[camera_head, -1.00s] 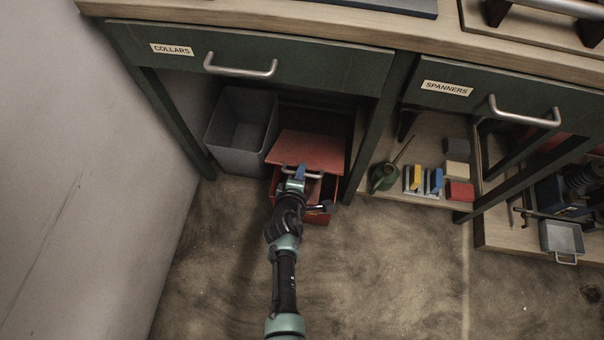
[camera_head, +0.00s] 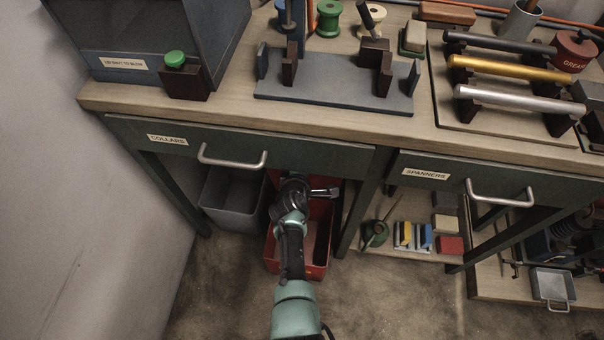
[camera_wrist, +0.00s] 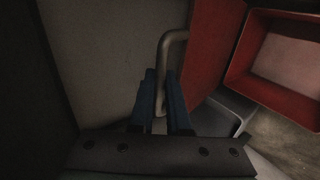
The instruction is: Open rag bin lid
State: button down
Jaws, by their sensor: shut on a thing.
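The red rag bin (camera_head: 318,272) stands on the floor under the bench, its top open and its inside showing. Its red lid (camera_head: 326,205) is swung up towards the back, partly hidden behind my arm. In the wrist view the lid (camera_wrist: 210,50) stands steeply, with the open bin (camera_wrist: 234,84) to its right. My gripper (camera_wrist: 161,84) is shut on the lid's metal bar handle (camera_wrist: 165,55). In the head view my gripper (camera_head: 292,184) is up under the drawer front, its fingertips mostly hidden by my wrist.
A grey open bin (camera_head: 232,195) stands close on the left. The COLLARS drawer (camera_head: 300,160) and its handle are just above my wrist. A bench leg (camera_head: 362,205) and a low shelf with a green oil can (camera_head: 375,234) are on the right. The floor in front is clear.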

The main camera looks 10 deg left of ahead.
jog(key=shift+w+r, duration=0.1)
jog(key=shift+w, duration=0.55)
jog(key=c, duration=0.9)
grip_release()
jog(key=shift+s, duration=0.1)
jog(key=shift+p+v, duration=4.65)
jog(key=shift+v, duration=1.75)
jog(key=shift+r, duration=0.15)
jog(key=shift+c, duration=0.2)
